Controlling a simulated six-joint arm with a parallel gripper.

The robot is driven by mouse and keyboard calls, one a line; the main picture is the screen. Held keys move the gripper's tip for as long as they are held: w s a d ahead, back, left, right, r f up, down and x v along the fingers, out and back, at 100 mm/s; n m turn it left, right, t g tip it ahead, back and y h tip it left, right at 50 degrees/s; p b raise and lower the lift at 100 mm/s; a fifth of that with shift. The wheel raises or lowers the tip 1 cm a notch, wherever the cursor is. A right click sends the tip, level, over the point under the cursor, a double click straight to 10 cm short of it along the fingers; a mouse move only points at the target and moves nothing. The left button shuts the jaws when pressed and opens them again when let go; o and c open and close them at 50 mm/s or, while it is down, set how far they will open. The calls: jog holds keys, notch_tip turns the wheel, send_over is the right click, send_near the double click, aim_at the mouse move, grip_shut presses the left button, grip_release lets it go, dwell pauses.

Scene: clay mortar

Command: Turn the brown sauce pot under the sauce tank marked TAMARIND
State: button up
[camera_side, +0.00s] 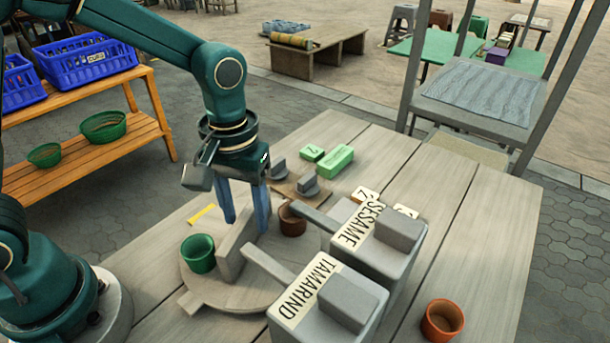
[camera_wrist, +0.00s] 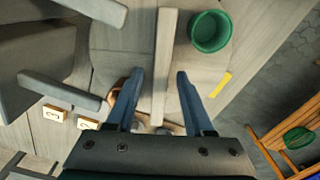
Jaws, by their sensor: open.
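The brown pot (camera_side: 292,222) stands on the right part of a round grey turntable (camera_side: 220,290), close to the spout of the SESAME tank (camera_side: 375,247). The TAMARIND tank (camera_side: 328,297) is nearer the camera, its spout (camera_side: 268,266) reaching over the turntable. An upright grey wall (camera_side: 230,262) crosses the turntable, with a green pot (camera_side: 198,254) on the other side. My gripper (camera_side: 246,224) is open and empty, one finger on each side of the wall. In the wrist view the wall (camera_wrist: 165,60) lies between the fingers; one finger partly hides the brown pot (camera_wrist: 117,88).
An orange pot (camera_side: 442,320) stands alone on the table at lower right. Green blocks (camera_side: 335,161), small grey pieces (camera_side: 306,186) and number tiles (camera_side: 364,197) lie behind the turntable. A yellow strip (camera_side: 203,214) lies at its left. A wooden bench (camera_side: 110,145) is farther left.

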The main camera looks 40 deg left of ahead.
aim_at(248, 231)
jog(key=shift+f, duration=2.05)
grip_shut()
